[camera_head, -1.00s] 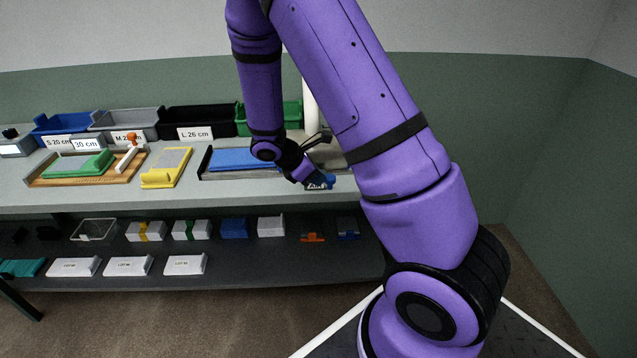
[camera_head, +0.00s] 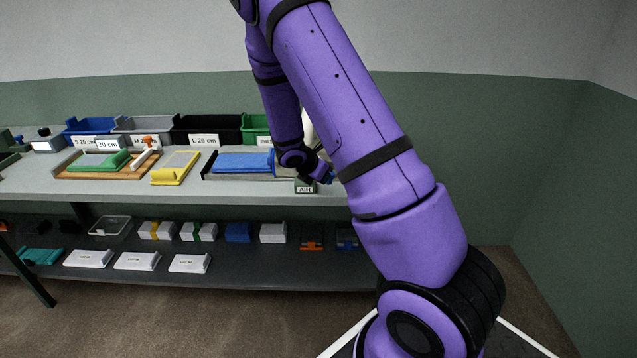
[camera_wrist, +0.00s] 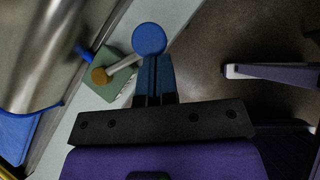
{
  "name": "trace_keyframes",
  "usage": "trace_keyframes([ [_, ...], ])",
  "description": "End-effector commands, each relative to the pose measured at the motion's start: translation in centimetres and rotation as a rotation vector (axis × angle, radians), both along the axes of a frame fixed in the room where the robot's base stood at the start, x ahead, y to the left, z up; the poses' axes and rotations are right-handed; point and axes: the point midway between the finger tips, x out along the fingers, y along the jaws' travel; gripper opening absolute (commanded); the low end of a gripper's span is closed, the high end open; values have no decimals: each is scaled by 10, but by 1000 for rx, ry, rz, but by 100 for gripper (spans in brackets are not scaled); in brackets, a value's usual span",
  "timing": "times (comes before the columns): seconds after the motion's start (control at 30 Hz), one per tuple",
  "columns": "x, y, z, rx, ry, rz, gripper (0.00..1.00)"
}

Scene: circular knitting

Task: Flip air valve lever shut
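The air valve is a grey-green block with a brass pivot (camera_wrist: 99,76) and a pale lever (camera_wrist: 123,64) ending in a round blue knob (camera_wrist: 149,39). In the wrist view the lever slants up and right from the pivot. My gripper (camera_wrist: 155,62) has its dark blue fingers together, with only a thin line between them. The knob is at the fingertips, overlapping them in the picture; I cannot tell whether they touch. In the head view, the valve's AIR label (camera_head: 305,189) shows at the bench's front edge, with my gripper (camera_head: 325,178) just right of it; my arm hides part.
A metal cylinder (camera_wrist: 35,50) stands close left of the valve in the wrist view. A blue panel (camera_head: 243,161), yellow tray (camera_head: 176,167) and wooden board (camera_head: 72,175) lie left along the bench. Bins stand behind. A shelf (camera_head: 220,263) below holds several boxes.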

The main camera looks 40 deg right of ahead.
Motion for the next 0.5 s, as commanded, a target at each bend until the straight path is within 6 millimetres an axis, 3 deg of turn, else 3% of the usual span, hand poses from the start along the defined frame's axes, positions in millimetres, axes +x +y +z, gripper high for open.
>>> trace_keyframes([
  [0.5, 12, -40, 0, 0, 1, -21, 0],
])
